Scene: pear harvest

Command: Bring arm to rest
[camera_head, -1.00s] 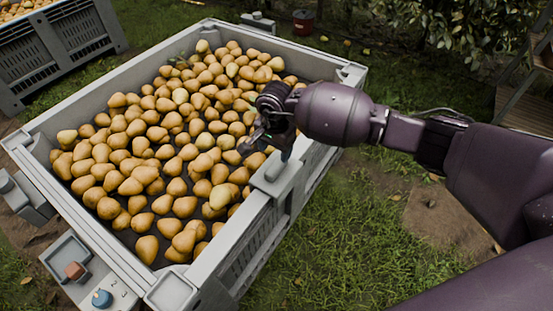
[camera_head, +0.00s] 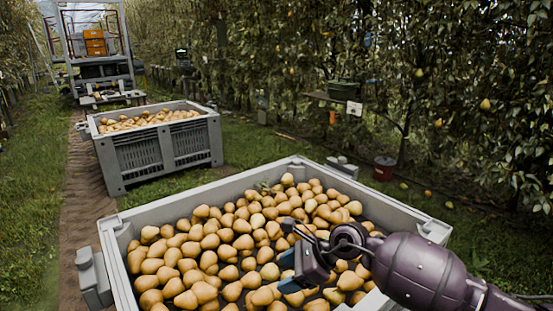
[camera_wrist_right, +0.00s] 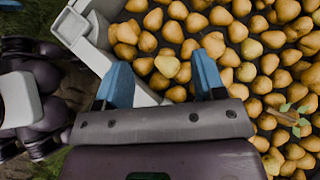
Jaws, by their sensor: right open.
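My right gripper (camera_head: 287,272) is open over the right part of the near crate (camera_head: 210,189), with its blue fingertips apart and no pear between them. In the right wrist view the two blue fingers (camera_wrist_right: 163,78) are spread wide, with the crate's pale corner (camera_wrist_right: 93,28) and the pears beyond them. The right arm comes in from the lower right. I cannot tell how high the fingertips are above the pears (camera_head: 225,240). My left gripper is not in view.
A second grey crate of pears (camera_head: 150,155) stands behind at the left. A vehicle with orange boxes (camera_head: 95,42) is farther back. Grass (camera_head: 30,200) lies open at the left.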

